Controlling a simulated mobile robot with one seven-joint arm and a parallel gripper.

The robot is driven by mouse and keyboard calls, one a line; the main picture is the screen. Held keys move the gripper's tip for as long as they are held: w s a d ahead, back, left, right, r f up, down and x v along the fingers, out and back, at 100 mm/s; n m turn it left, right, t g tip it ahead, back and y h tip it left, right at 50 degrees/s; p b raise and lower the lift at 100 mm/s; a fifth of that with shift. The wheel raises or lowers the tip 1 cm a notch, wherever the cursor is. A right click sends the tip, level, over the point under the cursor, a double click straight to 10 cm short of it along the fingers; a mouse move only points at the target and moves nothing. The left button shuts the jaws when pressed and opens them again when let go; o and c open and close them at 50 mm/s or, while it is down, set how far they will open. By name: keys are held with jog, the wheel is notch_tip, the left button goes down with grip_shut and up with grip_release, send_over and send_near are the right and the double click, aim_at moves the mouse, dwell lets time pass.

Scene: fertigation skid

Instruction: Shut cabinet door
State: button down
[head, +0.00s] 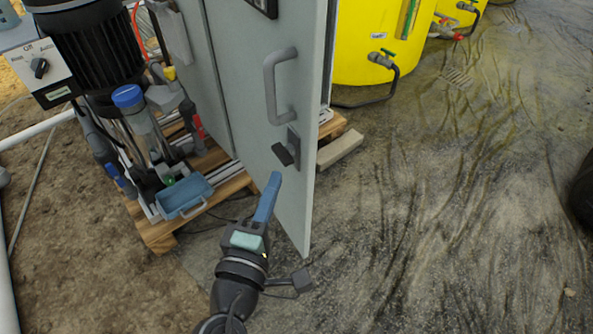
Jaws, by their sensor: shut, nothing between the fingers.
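The grey cabinet door (235,75) stands open, swung out toward me, with its free edge at the right. It has a grey bow handle (271,88) and a dark latch lever (287,150) below it. My gripper (274,180) is shut and empty, with blue fingers pointing up. In the picture its tip lies just below the latch lever, in front of the door's lower part. I cannot tell whether it touches the door. The cabinet's interior is hidden behind the door.
A pump with a black motor (92,45), a blue-capped filter (130,100) and a blue tray (185,196) stand left on a wooden pallet (158,237). Yellow tanks (375,45) with valves stand behind at right. The dark floor (450,220) at right is mostly clear.

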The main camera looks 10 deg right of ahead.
aim_at(303, 154)
jog(key=w+d, duration=0.2)
jog(key=d, duration=0.1)
jog(key=shift+w+d, duration=0.15)
jog(key=shift+w, duration=0.05)
jog(key=shift+w+d+b, duration=0.25)
jog(key=shift+d+b, duration=0.05)
jog(key=shift+d, duration=0.25)
jog(key=shift+d, duration=0.1)
